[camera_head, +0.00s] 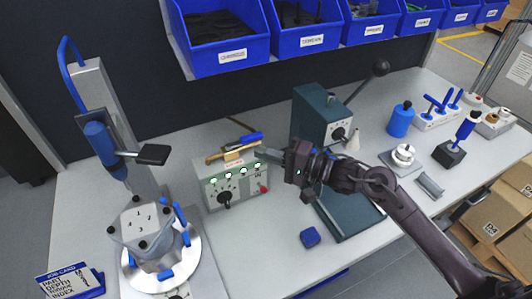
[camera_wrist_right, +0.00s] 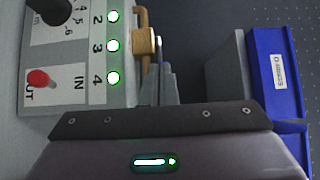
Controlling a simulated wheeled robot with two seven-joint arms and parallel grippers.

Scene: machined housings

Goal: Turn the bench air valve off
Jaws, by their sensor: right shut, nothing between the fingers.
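The bench air valve (camera_head: 233,156) is a brass pipe and body on top of a light grey control box (camera_head: 235,187). Its blue lever (camera_head: 250,138) lies roughly along the pipe in the head view. The brass valve body also shows in the right wrist view (camera_wrist_right: 145,41). My right gripper (camera_head: 261,153) is shut and empty, its fingertips at the right end of the valve, close to the lever. In the wrist view the fingers (camera_wrist_right: 161,72) point up beside the brass body; I cannot tell whether they touch it. My left gripper is not in view.
A dark green press (camera_head: 307,112) stands just right. A round fixture with a housing (camera_head: 140,224) stands left. Blue bins (camera_head: 220,49) hang behind.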

